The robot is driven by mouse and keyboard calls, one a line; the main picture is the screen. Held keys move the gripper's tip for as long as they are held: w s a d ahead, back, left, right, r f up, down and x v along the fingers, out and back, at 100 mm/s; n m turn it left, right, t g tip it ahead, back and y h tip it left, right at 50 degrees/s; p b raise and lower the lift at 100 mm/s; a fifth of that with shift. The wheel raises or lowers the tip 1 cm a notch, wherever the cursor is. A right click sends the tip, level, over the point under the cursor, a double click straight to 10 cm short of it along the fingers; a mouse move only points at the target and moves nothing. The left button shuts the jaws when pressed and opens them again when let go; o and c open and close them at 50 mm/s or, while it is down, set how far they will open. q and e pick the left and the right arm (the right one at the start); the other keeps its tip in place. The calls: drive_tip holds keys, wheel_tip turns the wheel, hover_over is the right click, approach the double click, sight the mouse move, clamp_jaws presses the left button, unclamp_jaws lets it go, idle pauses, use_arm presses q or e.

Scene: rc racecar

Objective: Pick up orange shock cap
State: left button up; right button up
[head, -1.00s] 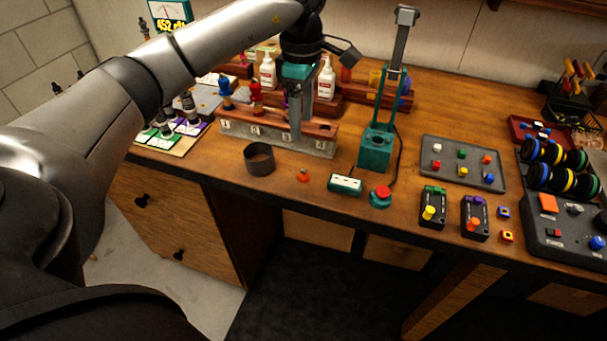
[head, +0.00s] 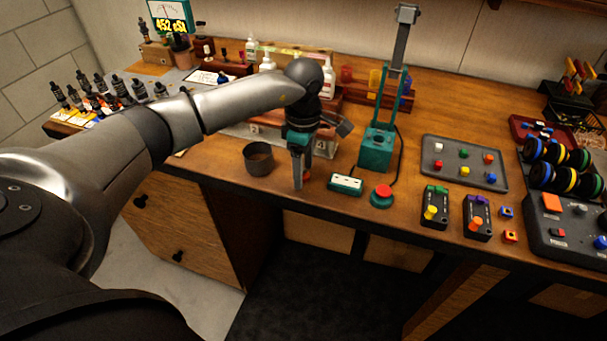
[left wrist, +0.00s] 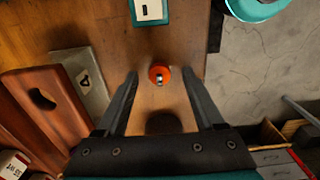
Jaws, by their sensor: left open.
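The orange shock cap (head: 307,176) lies on the wooden bench near its front edge, partly hidden behind my left gripper in the head view. In the left wrist view the cap (left wrist: 159,70) is a small orange disc with a metallic centre, between the two fingers in the picture. My left gripper (head: 298,184) points down over the cap. Its fingers (left wrist: 160,85) are spread and nothing is held. How high the fingertips are above the bench is hard to tell. My right gripper is not in view.
A dark round cup (head: 258,159) stands just left of the gripper. A teal and white box (head: 345,184) and a red button (head: 383,190) are close on the right. A teal press (head: 376,150) stands behind them. The bench's front edge is near.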

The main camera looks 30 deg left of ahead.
use_arm(q)
clamp_jaws()
idle(0.6)
